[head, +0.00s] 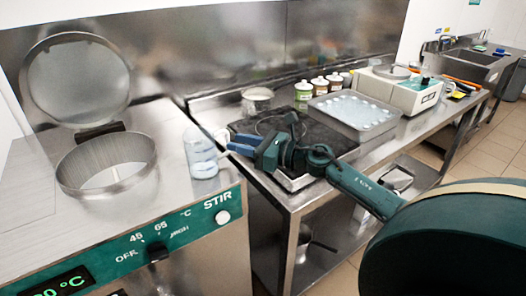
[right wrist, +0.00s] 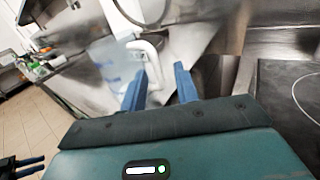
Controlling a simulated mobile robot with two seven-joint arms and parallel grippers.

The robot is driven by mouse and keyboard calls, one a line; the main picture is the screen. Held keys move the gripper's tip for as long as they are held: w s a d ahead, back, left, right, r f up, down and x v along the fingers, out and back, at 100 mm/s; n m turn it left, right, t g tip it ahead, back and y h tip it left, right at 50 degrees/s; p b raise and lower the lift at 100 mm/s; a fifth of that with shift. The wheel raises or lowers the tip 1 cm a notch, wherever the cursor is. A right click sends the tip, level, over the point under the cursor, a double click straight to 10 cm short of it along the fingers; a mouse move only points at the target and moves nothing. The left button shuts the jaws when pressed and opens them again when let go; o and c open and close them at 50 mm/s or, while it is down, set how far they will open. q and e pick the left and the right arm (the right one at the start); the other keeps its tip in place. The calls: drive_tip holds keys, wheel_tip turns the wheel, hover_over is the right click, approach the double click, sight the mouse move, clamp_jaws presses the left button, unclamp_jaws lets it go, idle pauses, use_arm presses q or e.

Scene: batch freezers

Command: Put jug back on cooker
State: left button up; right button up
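The jug (head: 203,158) is clear with blue markings and stands upright on the steel top of the green-fronted machine, near its right edge. My right gripper (head: 226,143) is just right of it, fingers pointing left at its handle side. In the right wrist view, the jug (right wrist: 112,62) is ahead and its pale handle (right wrist: 152,65) shows beyond and between the two blue fingers (right wrist: 160,85), which stand apart. I cannot tell whether they touch the handle. The cooker (head: 335,140) is a flat black plate on the steel bench, partly behind my right arm. A dark two-pronged end, probably my left gripper (right wrist: 25,165), shows small.
The machine has a round open vat (head: 107,170) with its lid (head: 78,80) raised. A tray (head: 355,112) of pale round pieces, several jars (head: 318,86), a steel pot (head: 257,99) and a scale-like device (head: 405,90) are on the bench. A gap separates machine and bench.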

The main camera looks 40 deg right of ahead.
drive_tip(key=b+v, duration=0.1)
drive_tip(key=v, duration=0.5)
drive_tip(key=shift+s+d, duration=0.15)
drive_tip(key=shift+s, duration=0.2)
drive_tip(key=s+a+f+m+g+h, duration=0.2)
drive_tip(key=s+f+m+h, duration=0.4)
drive_tip(key=m, duration=1)
drive_tip(key=s+a+f+m+g+h, duration=0.1)
drive_tip(key=s+a+f+m+h, duration=0.15)
drive_tip(key=f+m+h, duration=0.95)
drive_tip(key=s+a+f+m+g+y, duration=0.2)
drive_tip(key=s+a+m+g+y, duration=0.35)
drive_tip(key=s, duration=0.25)
drive_tip(key=s+a+f+m+g+y, duration=0.2)
drive_tip(key=s+a+m+g+y, duration=0.2)
drive_tip(key=s+a+m, duration=0.35)
drive_tip(key=w+a+f+n+t+y+p, duration=0.2)
drive_tip(key=w+a+f+t+y, duration=0.1)
drive_tip(key=w+a+t, duration=0.2)
drive_tip(key=shift+w+a+t+p, duration=0.3)
drive_tip(key=shift+a+t, duration=0.2)
drive_tip(key=shift+t, duration=0.75)
